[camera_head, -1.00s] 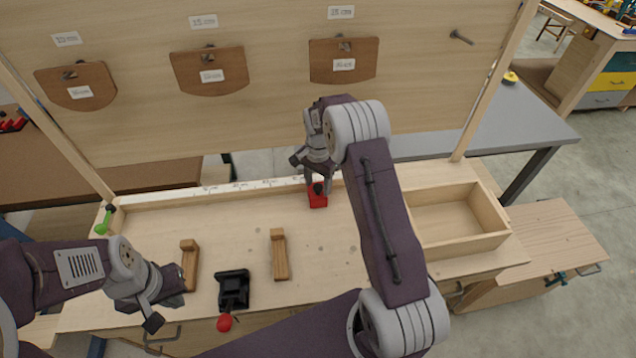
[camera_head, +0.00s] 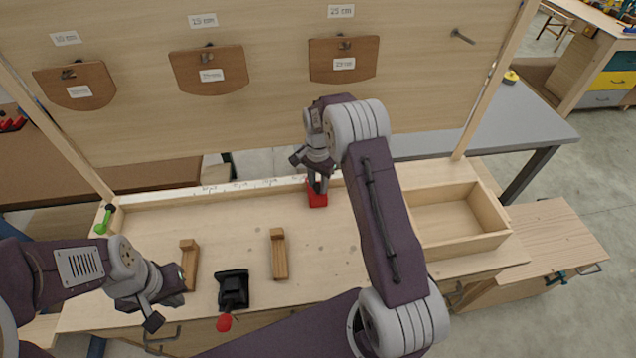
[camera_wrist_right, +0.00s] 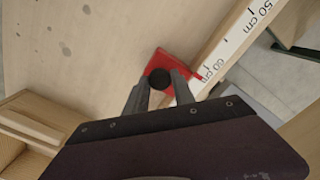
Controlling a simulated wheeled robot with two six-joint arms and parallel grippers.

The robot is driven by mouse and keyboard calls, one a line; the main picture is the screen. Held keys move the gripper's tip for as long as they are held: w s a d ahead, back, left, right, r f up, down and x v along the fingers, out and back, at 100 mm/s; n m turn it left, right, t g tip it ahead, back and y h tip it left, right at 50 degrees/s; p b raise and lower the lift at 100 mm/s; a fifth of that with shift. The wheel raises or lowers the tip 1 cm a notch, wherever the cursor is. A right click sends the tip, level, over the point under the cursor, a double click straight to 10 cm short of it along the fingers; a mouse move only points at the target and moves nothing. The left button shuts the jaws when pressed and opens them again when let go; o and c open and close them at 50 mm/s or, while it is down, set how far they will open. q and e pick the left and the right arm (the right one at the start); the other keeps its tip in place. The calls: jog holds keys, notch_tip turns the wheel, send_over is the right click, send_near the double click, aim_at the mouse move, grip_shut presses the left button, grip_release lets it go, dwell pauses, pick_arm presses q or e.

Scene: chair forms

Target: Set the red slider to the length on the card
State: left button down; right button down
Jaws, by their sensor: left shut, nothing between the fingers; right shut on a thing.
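The red slider (camera_head: 317,200) sits at the ruler strip (camera_head: 235,187) along the bench's back edge. In the right wrist view the slider (camera_wrist_right: 168,66) has a black knob (camera_wrist_right: 159,79) and lies beside the strip (camera_wrist_right: 232,40), close to its 60 cm mark. My right gripper (camera_head: 318,188) is shut on the knob; its fingers (camera_wrist_right: 160,84) show on either side of it. My left gripper (camera_head: 168,308) is shut and empty over the bench's front left. Cards reading in cm hang on the back board, such as the right one (camera_head: 341,11); some print is blurred.
Brown plaques (camera_head: 209,70) hang on pegs below the cards. Two wooden blocks (camera_head: 279,254) and a black clamp-like thing with a red knob (camera_head: 233,290) stand at the bench's front. An open wooden tray (camera_head: 484,243) is at right. A green thing (camera_head: 104,219) is at left.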

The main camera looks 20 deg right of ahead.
dwell(0.8)
jog(key=w+a+p, duration=0.1)
jog(key=w+a, duration=0.2)
jog(key=a, duration=0.8)
jog(key=shift+a, duration=0.35)
jog(key=shift+w+r, duration=0.1)
jog(key=c, duration=1.1)
grip_release()
jog(key=shift+o, duration=0.2)
